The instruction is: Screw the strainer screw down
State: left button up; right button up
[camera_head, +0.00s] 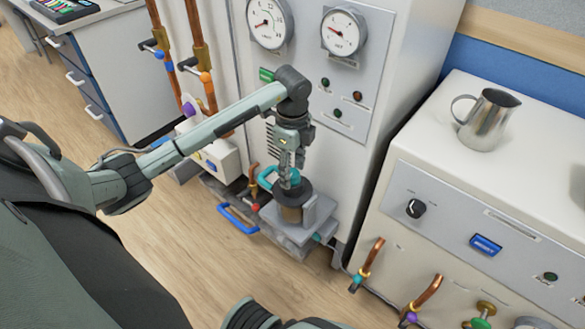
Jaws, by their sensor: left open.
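My left arm reaches across the picture. My left gripper (290,180) points down and is open. The strainer stands on a low grey ledge in front of the white cabinet. Part of my right arm shows at the bottom edge; its gripper is out of view.
The white cabinet (300,75) has two round gauges (344,32) above the strainer. Copper pipes with small valves and a blue handle (238,218) are close on the left. A white console (455,190) with a metal jug (488,120) stands at right. Wood floor is clear in front.

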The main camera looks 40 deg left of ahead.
pick_arm(q)
jog(key=c, duration=1.2)
jog(key=shift+o, duration=0.2)
